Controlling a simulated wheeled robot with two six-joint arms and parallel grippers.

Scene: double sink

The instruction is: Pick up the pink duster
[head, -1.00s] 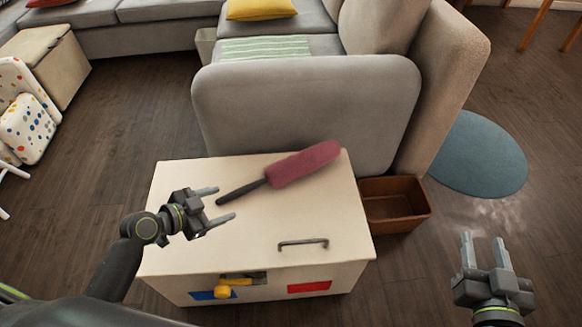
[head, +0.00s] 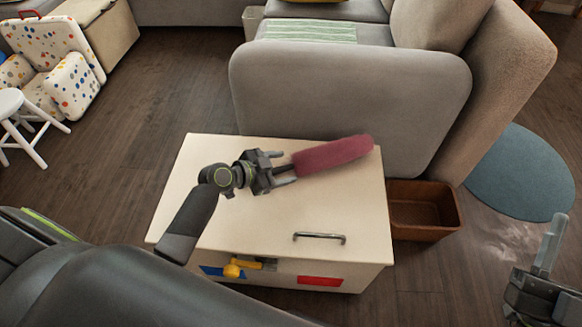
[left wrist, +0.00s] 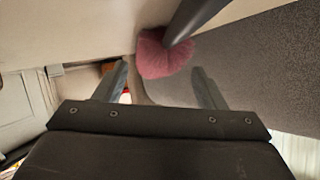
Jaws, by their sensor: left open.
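The pink duster (head: 333,154) lies on the cream chest, its fluffy pink head toward the right and its dark handle toward the left. My left gripper (head: 285,168) is open and empty over the handle, close to the pink head. In the left wrist view the pink head (left wrist: 160,58) shows beyond and between the open fingers (left wrist: 163,88), with the dark handle (left wrist: 193,18) crossing at the top. I cannot tell whether the fingers touch the handle. My right gripper (head: 550,245) is partly cut off at the right edge, away from the duster.
The cream chest (head: 230,235) has a metal handle (head: 320,237) on its lid. A grey sofa (head: 345,95) stands just behind it. A brown box (head: 425,210) sits on the floor to its right, near a blue round rug (head: 520,175). A white stool (head: 22,125) stands far left.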

